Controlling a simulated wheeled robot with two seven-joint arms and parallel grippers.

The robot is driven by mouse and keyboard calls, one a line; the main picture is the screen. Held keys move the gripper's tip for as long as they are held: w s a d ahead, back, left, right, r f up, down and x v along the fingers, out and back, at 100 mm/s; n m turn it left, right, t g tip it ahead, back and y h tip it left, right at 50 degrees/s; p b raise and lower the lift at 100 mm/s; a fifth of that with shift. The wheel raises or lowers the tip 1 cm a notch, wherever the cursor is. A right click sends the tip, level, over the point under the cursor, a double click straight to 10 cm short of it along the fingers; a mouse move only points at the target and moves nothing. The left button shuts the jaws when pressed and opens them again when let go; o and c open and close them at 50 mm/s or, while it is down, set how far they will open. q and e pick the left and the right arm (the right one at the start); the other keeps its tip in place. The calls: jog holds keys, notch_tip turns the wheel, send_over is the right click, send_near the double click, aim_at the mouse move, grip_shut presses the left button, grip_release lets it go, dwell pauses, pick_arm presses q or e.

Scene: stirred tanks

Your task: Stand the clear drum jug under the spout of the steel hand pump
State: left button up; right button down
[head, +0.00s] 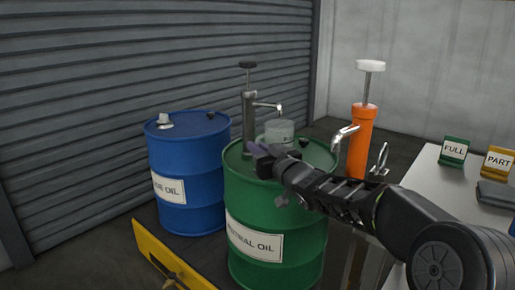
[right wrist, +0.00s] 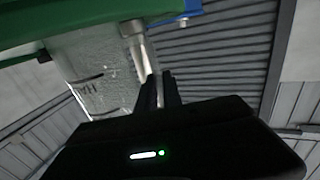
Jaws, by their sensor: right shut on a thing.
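The steel hand pump (head: 249,118) stands on the green drum (head: 277,205), its spout (head: 268,105) pointing right. The clear drum jug (head: 279,130) is upright at the drum top, right of the pump, with the spout's tip just above it in the picture. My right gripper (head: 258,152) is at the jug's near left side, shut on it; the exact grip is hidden. In the right wrist view the jug (right wrist: 100,75) shows beside my right fingers (right wrist: 160,90), close to the green drum. I cannot tell whether its base touches the lid. My left gripper is out of view.
A blue drum (head: 187,180) stands to the left. An orange pump (head: 360,135) stands at the right, near a pale table (head: 445,190) with a green FULL sign (head: 454,151) and a yellow PART sign (head: 497,162). A yellow rail (head: 160,258) is in front.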

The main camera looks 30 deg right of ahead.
jog(key=shift+f, duration=0.1)
jog(key=c, duration=1.4)
grip_release()
jog(key=shift+c, duration=0.2)
jog(key=s+p, duration=0.1)
jog(key=s, duration=0.6)
jog(key=shift+s+a+p, duration=0.3)
jog(key=shift+s, duration=0.1)
